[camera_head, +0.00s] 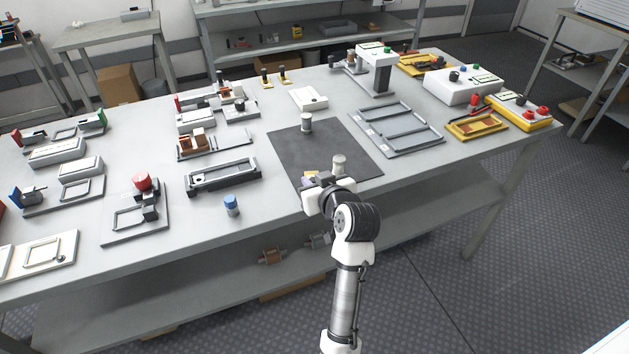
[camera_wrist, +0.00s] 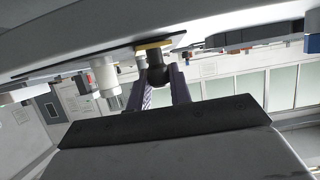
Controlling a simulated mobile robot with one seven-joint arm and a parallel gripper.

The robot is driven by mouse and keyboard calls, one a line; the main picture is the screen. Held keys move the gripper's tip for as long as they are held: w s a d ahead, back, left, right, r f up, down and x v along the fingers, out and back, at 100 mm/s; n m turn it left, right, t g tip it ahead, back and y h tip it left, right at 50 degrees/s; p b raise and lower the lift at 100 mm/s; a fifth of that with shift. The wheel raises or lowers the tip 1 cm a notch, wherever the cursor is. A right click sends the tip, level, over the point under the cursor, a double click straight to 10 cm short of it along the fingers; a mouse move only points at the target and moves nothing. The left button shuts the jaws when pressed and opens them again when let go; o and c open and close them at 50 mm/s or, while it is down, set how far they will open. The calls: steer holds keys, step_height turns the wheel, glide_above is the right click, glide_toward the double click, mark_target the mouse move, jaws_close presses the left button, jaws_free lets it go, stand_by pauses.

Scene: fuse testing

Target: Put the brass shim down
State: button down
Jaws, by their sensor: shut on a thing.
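The brass shim (camera_head: 311,174) is a small yellow plate, mostly hidden behind my gripper in the head view. In the wrist view, the brass plate (camera_wrist: 153,46) carries a black knob (camera_wrist: 158,74). My gripper (camera_head: 322,181) is shut on this knob, with a finger on each side. The plate is at the front part of the dark mat (camera_head: 290,150), very close to its surface. I cannot tell whether it touches. The wrist view is upside down, with the table at the top.
A pale cylinder (camera_head: 339,164) stands on the mat just right of my gripper, and also shows in the wrist view (camera_wrist: 106,82). Another cylinder (camera_head: 306,122) stands farther back. A black frame fixture (camera_head: 222,176) is left of the mat, and a grey tray (camera_head: 398,128) is right.

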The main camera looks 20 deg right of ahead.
steer(key=shift+f, duration=0.2)
steer(key=c, duration=1.3)
jaws_free()
steer(key=shift+r, duration=0.1)
steer(key=shift+r, duration=0.15)
steer(key=b+v, duration=0.2)
steer(key=v, duration=1)
